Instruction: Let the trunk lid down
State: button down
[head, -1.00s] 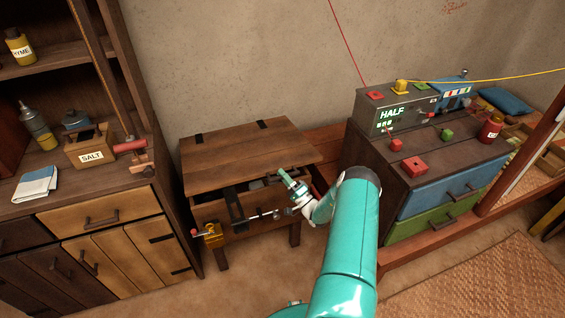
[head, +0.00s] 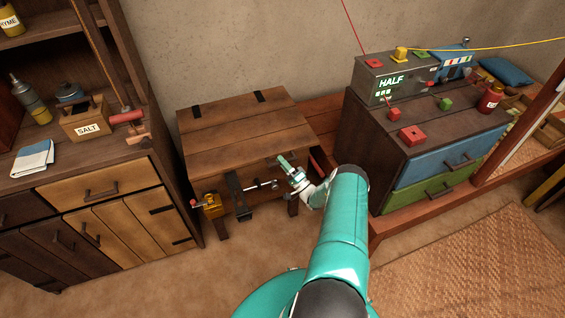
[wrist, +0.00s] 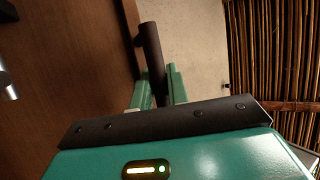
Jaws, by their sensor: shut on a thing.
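The wooden trunk (head: 275,205) stands against the wall. Its plank lid (head: 240,125), with two dark hinges at the back, lies low over the box, and I see no clear gap along its front edge. Whether it touches the rim all along I cannot tell. My gripper (head: 283,161) is at the lid's front edge, right of its middle. In the wrist view, my gripper's teal fingers (wrist: 157,88) are shut on a dark bar-shaped handle (wrist: 150,45) beside a wooden panel. The handle is hidden behind my gripper in the head view.
A yellow latch block (head: 212,205) with a red knob, a dark strap (head: 235,195) and a silver rod (head: 262,186) are at the trunk's front. A cabinet (head: 110,215) stands close left; a drawer chest (head: 440,165) stands right. Bare floor lies in front.

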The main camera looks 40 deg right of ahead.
jog(key=c, duration=1.8)
grip_release()
jog(key=shift+s+f, duration=0.2)
jog(key=shift+f, duration=0.35)
jog(key=o, duration=0.4)
jog(key=shift+w+d+f, duration=0.15)
jog(key=shift+f, duration=0.05)
jog(key=shift+o, duration=0.2)
jog(key=shift+r, duration=0.25)
jog(key=shift+s, duration=0.35)
jog(key=v, duration=1.3)
jog(key=shift+s, duration=0.1)
